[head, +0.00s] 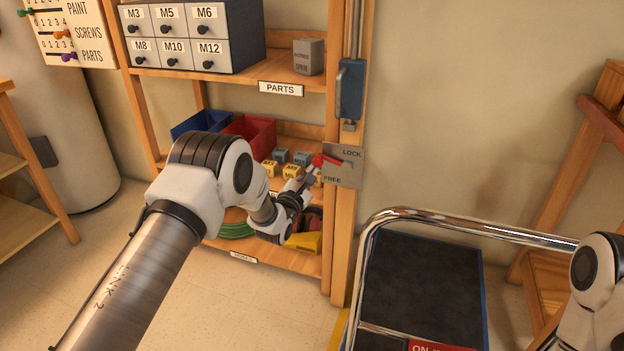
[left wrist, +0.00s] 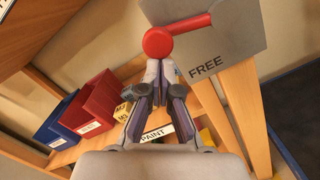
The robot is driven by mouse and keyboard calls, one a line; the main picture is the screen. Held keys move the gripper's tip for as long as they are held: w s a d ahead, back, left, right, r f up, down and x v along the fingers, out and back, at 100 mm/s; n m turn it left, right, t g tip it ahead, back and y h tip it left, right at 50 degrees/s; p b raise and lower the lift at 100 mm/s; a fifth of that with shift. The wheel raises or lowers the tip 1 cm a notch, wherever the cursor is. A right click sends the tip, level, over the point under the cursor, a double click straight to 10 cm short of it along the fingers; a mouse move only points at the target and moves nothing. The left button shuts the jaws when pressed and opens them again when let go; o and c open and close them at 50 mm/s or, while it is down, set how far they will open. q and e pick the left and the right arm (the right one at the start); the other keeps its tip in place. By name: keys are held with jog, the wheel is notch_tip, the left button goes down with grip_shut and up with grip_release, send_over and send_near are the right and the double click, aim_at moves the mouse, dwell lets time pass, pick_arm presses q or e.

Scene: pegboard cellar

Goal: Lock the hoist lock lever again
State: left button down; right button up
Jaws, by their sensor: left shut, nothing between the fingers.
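The hoist lock lever (head: 325,160) is a red handle with a round knob, on a grey plate (head: 345,176) fixed to the wooden post. The plate reads LOCK at its top and FREE at its lower left. The lever sticks out leftward, between the two words in height. In the left wrist view the red knob (left wrist: 158,43) is just beyond my fingertips. My left gripper (head: 310,178) is shut and empty, just below the knob; its closed fingers (left wrist: 159,70) also show there. I cannot tell whether they touch the knob. My right gripper is out of view.
A blue hoist handle (head: 350,90) hangs above the plate. The shelf behind holds a red bin (head: 252,131), a blue bin (head: 203,122) and small labelled blocks (head: 281,155). A trolley with a chrome rail (head: 470,226) stands right of the post.

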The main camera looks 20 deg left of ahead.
pick_arm(q)
notch_tip(320, 180, up, 3)
jog(key=m+p, duration=0.1)
jog(key=m, duration=0.1)
jog(key=shift+d+f+m, duration=0.1)
jog(key=shift+d+m, duration=0.05)
jog(key=shift+m, duration=0.25)
jog(key=d+r+m+p, duration=0.2)
jog(key=m, duration=0.1)
jog(key=d+r+m+p, duration=0.1)
jog(key=r+m+p, duration=0.1)
jog(key=m, duration=0.1)
jog(key=d+r+m+g+p, duration=0.1)
jog(key=d+m, duration=0.1)
jog(key=m, duration=0.1)
jog(key=shift+s+d+r+m+h+p, duration=0.1)
jog(key=shift+d+r+m+h+p, duration=0.2)
jog(key=shift+r+p, duration=0.1)
